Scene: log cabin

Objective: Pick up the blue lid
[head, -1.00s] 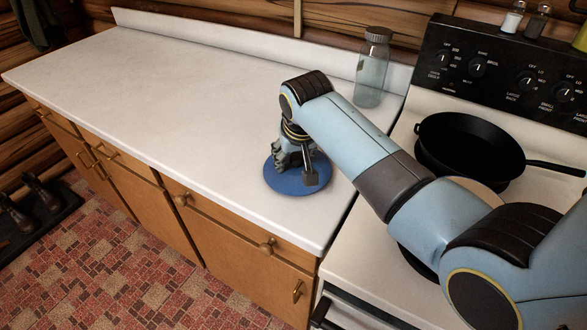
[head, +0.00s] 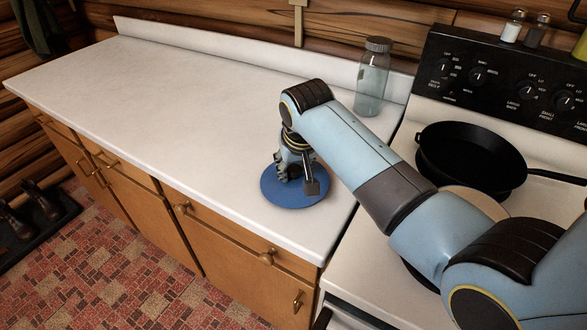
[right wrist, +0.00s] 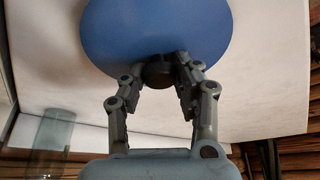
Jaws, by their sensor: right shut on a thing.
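The blue lid (head: 290,197) is a flat round disc over the white countertop, near its front right end. My right gripper (head: 297,180) comes down on it from above. In the right wrist view the lid (right wrist: 155,30) fills the top middle, and its dark knob (right wrist: 159,72) sits between the fingers of my right gripper (right wrist: 160,75), which are shut on it. Whether the lid touches the counter or is slightly raised, I cannot tell. My left gripper is not in view.
A glass jar (head: 372,80) with a grey cap stands at the back right of the counter (head: 150,90). The stove to the right holds a black frying pan (head: 470,155). Salt and pepper shakers (head: 512,26) stand on the stove's back panel. The counter's left side is clear.

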